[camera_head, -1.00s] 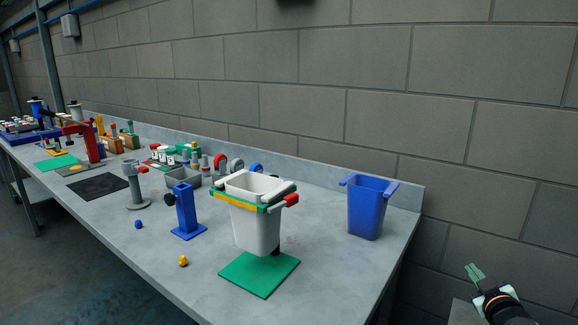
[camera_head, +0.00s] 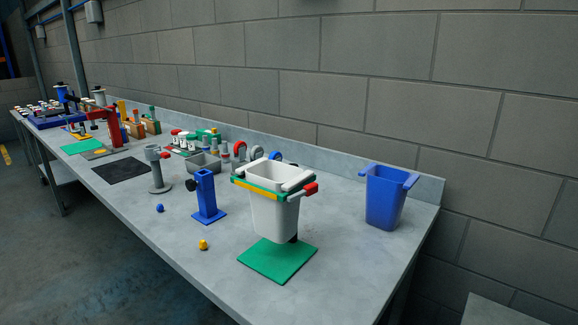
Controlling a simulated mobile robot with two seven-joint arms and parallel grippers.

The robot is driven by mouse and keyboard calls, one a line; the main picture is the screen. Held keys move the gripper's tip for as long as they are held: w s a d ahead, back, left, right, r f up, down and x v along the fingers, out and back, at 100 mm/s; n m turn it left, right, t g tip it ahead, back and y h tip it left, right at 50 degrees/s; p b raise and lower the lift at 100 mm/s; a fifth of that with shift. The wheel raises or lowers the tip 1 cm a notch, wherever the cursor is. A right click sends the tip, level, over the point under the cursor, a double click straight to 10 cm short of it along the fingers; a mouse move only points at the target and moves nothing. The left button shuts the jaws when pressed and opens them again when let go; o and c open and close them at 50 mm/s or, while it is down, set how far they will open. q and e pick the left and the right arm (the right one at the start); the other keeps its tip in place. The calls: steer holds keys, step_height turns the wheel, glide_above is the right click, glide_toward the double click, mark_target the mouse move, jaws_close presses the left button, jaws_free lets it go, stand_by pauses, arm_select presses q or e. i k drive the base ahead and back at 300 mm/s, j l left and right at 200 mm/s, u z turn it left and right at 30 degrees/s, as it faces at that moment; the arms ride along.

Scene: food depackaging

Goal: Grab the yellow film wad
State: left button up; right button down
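A small yellow wad (camera_head: 203,245) lies on the grey table near its front edge, left of the green mat. It is apart from the things around it. A small blue wad (camera_head: 160,208) lies further left on the table. Neither of my grippers shows in the current head view, so their state and their distance from the yellow wad cannot be seen.
A white bin (camera_head: 273,214) with a yellow and green rim stands over a green mat (camera_head: 270,272). A blue stand (camera_head: 206,200) is behind the yellow wad. A blue bin (camera_head: 385,200) stands at the right end. The front edge around the wad is clear.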

mark_target(204, 244)
steer(key=i+j+z, duration=0.2)
steer(key=j, duration=0.75)
steer(key=i+j+z, duration=0.15)
steer(key=j, duration=0.8)
steer(key=j+z, duration=0.2)
steer(key=j, duration=0.75)
